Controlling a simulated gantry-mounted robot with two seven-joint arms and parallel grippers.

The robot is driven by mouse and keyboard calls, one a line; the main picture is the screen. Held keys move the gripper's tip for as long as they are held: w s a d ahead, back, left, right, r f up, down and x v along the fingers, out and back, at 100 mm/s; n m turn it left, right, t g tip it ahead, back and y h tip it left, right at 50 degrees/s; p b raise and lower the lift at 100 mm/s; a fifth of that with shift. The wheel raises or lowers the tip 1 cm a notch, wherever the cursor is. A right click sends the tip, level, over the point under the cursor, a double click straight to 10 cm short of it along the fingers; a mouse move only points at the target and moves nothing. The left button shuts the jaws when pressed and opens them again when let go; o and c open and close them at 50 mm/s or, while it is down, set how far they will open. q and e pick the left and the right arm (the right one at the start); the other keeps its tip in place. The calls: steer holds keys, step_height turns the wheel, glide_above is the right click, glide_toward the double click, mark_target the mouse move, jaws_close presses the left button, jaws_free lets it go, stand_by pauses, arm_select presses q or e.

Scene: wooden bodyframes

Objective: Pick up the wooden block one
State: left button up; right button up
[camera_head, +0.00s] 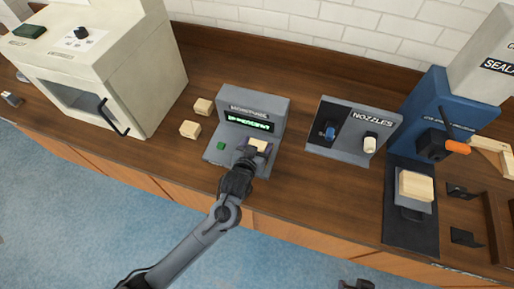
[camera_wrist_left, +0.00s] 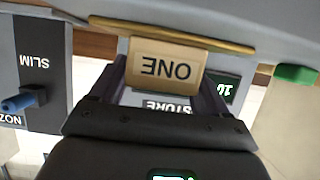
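A light wooden block labelled ONE (camera_wrist_left: 165,65) shows in the left wrist view, its lettering upside down, between the two fingers of my left gripper (camera_wrist_left: 163,82). In the head view the block (camera_head: 258,145) sits on the right part of the grey moisture meter (camera_head: 252,104), with my left gripper (camera_head: 249,152) at it. The fingers are close to the block's sides, but I cannot tell whether they press on it. A dark part at the bottom edge of the head view looks like my right gripper (camera_head: 357,285); its fingers are not clear.
Two loose wooden blocks (camera_head: 190,129) lie left of the meter. A white oven (camera_head: 100,65) stands at the left. The nozzles stand (camera_head: 350,128) is right of the meter, and a blue machine (camera_head: 425,125) holding a block is farther right. Bare counter lies between them.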

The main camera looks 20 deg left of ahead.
arm_select(q)
steer(key=c, duration=0.8)
steer(key=shift+o, duration=0.2)
